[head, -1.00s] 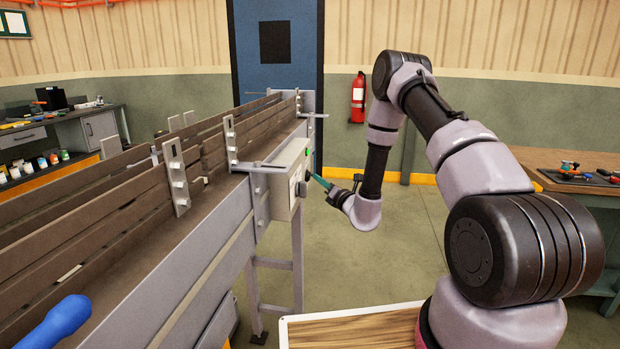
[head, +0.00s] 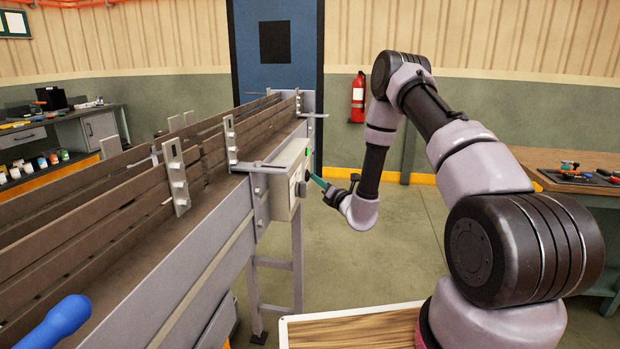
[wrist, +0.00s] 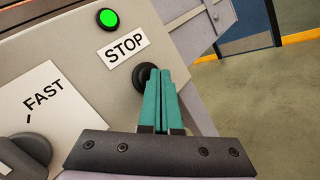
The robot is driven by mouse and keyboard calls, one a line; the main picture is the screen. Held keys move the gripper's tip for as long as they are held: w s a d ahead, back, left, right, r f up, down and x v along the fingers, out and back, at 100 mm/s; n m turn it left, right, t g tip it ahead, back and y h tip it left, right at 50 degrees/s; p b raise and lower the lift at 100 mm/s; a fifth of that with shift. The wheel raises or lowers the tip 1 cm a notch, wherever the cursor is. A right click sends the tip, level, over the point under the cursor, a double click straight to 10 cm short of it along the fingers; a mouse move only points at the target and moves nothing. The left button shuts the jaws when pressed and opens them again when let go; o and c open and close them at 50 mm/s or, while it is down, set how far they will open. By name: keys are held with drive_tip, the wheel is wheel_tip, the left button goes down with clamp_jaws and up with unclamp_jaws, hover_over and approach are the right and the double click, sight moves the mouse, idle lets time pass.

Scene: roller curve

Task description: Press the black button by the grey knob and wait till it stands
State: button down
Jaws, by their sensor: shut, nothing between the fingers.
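The black button (wrist: 142,74) is below the STOP label (wrist: 126,47) on the grey control box (head: 287,190). My gripper (head: 311,178) is shut and empty, with its teal fingertips at the box's right face. In the wrist view the fingertips (wrist: 166,73) overlap the button's right side and hide part of it. They look in contact, but I cannot tell how far the button is pressed. The grey knob (wrist: 30,150) is at lower left, by the FAST label (wrist: 43,95). A green lamp (wrist: 107,18) above STOP is lit. The conveyor (head: 160,235) carries the box on its side.
A blue handle-like object (head: 60,318) is at the conveyor's near end. A wood-topped surface (head: 355,328) is low in front. A workbench (head: 575,170) stands at right. The floor (head: 415,255) right of the box is open.

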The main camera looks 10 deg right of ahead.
drive_tip(key=shift+a, duration=0.2)
drive_tip(key=shift+d, duration=0.1)
drive_tip(key=shift+s+d, duration=0.25)
drive_tip(key=shift+d, duration=0.5)
drive_tip(key=shift+s+d, duration=0.25)
drive_tip(key=shift+d, duration=0.55)
drive_tip(key=shift+s+d, duration=0.25)
drive_tip(key=shift+d, duration=0.5)
drive_tip(key=shift+s+d, duration=0.25)
drive_tip(key=shift+d, duration=0.55)
